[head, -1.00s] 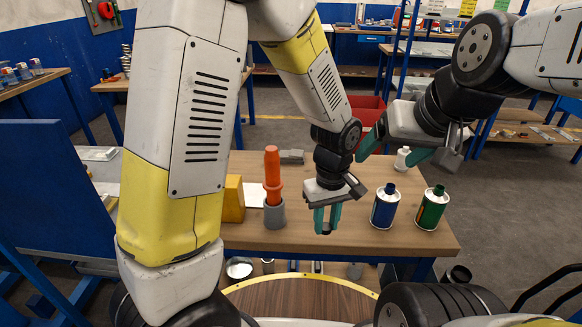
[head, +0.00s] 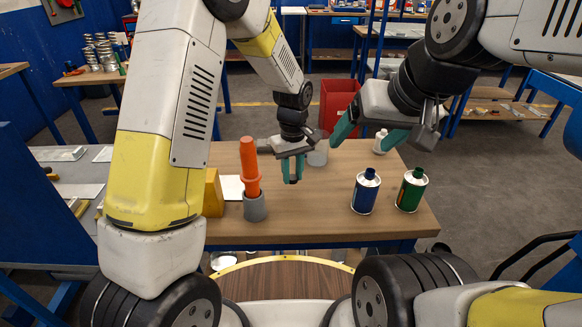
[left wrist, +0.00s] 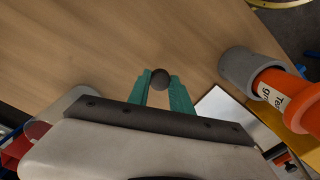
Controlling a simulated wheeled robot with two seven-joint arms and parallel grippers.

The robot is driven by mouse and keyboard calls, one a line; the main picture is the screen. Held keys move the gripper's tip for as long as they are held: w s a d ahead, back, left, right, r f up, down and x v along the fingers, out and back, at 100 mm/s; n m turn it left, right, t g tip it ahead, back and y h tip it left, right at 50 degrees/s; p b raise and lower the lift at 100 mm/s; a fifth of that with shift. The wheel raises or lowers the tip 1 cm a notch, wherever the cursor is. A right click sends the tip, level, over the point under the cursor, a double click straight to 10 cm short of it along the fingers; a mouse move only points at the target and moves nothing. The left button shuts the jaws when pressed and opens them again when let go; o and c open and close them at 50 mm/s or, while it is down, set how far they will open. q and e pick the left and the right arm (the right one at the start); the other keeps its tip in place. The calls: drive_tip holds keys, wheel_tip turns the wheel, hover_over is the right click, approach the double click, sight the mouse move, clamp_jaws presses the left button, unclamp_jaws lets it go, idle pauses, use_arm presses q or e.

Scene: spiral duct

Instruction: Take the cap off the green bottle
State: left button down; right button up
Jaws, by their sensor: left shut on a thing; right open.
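The green bottle (head: 411,190) stands upright at the table's right, with a dark cap (head: 418,173) on its top. My left gripper (head: 292,180) is over the middle of the table, well left of the bottle. Its teal fingers are shut on a small dark round thing (left wrist: 160,79), which I cannot identify for sure. My right gripper (head: 361,147) is open and empty, above the table's back right, behind the bottles and apart from them. The green bottle is not in the left wrist view.
A blue bottle (head: 366,192) with a dark blue cap stands just left of the green one. A small white bottle (head: 380,142) is behind. An orange tool (head: 250,168) stands in a grey cup (head: 255,208). A grey cylinder (head: 318,152) stands behind my left gripper. The front middle is clear.

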sight(293, 177)
use_arm(q)
drive_tip(key=shift+f, duration=1.7)
drive_tip(key=c, duration=1.2)
unclamp_jaws()
drive_tip(key=shift+f, duration=0.15)
drive_tip(key=shift+o, duration=0.3)
